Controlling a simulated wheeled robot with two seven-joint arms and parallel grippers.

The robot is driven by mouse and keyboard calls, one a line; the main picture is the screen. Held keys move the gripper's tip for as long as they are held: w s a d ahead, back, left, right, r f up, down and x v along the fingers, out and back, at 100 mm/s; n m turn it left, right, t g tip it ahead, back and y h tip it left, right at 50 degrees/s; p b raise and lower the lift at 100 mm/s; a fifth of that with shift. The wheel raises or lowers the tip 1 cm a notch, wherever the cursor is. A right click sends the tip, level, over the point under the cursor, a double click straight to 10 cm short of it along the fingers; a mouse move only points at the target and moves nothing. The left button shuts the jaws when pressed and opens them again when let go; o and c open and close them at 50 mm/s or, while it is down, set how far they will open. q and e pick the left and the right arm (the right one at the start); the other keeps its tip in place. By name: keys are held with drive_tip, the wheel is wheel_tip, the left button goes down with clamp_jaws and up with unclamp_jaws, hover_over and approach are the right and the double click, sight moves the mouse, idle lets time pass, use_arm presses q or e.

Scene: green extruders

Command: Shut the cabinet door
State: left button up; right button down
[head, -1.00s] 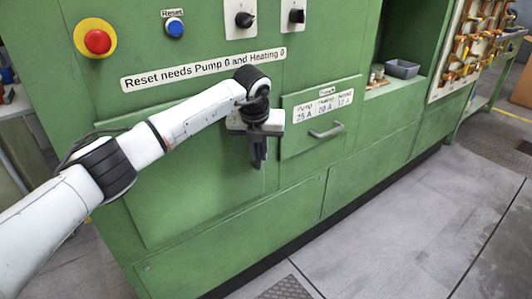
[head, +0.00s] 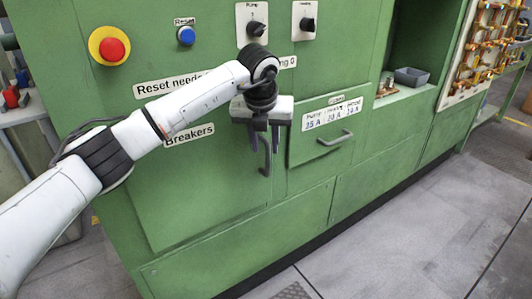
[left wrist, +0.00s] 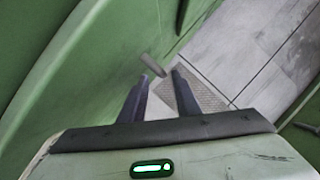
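The green cabinet door (head: 205,190) carries a "Breakers" label (head: 189,135) on the machine's front in the head view. Its dark upright handle (head: 265,160) is near the door's right edge. I cannot tell clearly how far the door stands from its frame. My left gripper (head: 265,148) points down at the handle, with two fingers apart and nothing held between them. In the left wrist view, the fingers (left wrist: 161,84) are spread and the handle (left wrist: 152,65) shows just beyond their tips. Contact with the handle cannot be made out. My right gripper is out of view.
A green drawer (head: 328,138) with a grey handle is just right of the door. Above are a red button (head: 113,49), a blue reset button (head: 186,36) and two black knobs. A grey bin (head: 411,77) sits in an alcove. The floor in front is clear.

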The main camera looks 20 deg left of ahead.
use_arm(q)
drive_tip(key=v, duration=0.3)
drive_tip(key=shift+w+d, duration=0.1)
drive_tip(key=shift+s+d+r, duration=0.15)
drive_tip(key=shift+s+r, duration=0.1)
drive_tip(key=shift+r, duration=0.2)
